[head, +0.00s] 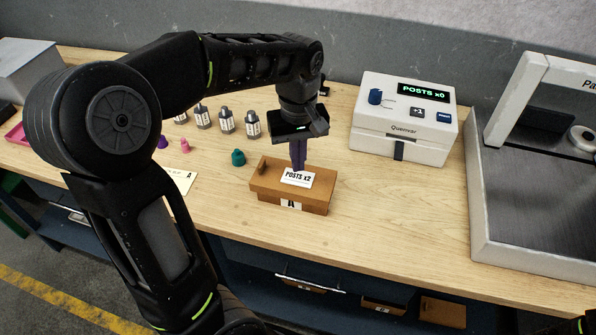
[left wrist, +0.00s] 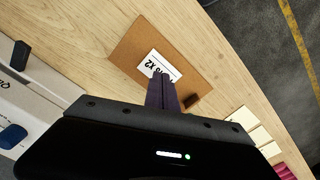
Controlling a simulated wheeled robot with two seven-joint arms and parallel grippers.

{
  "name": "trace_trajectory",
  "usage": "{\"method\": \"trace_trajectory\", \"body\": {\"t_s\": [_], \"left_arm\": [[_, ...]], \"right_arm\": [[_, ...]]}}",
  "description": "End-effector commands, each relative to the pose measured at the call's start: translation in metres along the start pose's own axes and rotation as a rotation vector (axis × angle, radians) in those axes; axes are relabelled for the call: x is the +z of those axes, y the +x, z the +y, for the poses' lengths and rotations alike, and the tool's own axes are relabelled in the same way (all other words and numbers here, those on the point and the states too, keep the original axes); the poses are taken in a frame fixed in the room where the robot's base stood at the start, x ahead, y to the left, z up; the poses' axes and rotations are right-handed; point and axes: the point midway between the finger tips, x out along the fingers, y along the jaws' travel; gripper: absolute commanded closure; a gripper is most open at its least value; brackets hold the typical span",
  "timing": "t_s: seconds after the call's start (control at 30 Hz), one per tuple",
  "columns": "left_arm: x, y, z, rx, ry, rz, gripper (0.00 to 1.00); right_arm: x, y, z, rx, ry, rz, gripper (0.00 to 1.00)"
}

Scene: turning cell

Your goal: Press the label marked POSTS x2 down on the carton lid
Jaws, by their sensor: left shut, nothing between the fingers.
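The label marked POSTS x2 (head: 298,178) is white and lies on the lid of the brown carton (head: 264,184), which stands on the bench with a letter A tag on its front. My left gripper (head: 298,168) points down with its fingers shut and empty, their tips at the label's far edge. In the left wrist view the shut fingers (left wrist: 162,92) cover part of the label (left wrist: 150,66) on the carton lid (left wrist: 135,48). Whether the tips touch the label cannot be told. My right gripper does not show.
A white label machine (head: 402,118) reading POSTS x0 stands at the back right. A grey-walled machine (head: 490,190) is at the right. Several small bottles (head: 226,122), a teal knob (head: 238,157) and a pink piece (head: 184,146) stand left of the carton. The bench right of the carton is clear.

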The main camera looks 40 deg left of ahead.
Motion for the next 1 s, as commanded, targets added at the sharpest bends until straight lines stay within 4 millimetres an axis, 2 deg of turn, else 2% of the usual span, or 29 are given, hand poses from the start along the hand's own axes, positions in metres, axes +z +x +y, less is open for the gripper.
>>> {"method": "trace_trajectory", "body": {"t_s": [0.03, 0.4, 1.0], "left_arm": [[0.000, -0.009, 0.000, 0.000, 0.000, 0.000, 1.00], [0.000, -0.039, 0.000, 0.001, -0.001, 0.001, 1.00], [0.000, -0.041, 0.000, 0.001, 0.000, 0.001, 1.00]], "right_arm": [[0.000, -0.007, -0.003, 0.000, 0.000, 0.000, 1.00], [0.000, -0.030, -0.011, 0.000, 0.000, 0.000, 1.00], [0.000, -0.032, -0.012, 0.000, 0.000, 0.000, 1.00]]}}
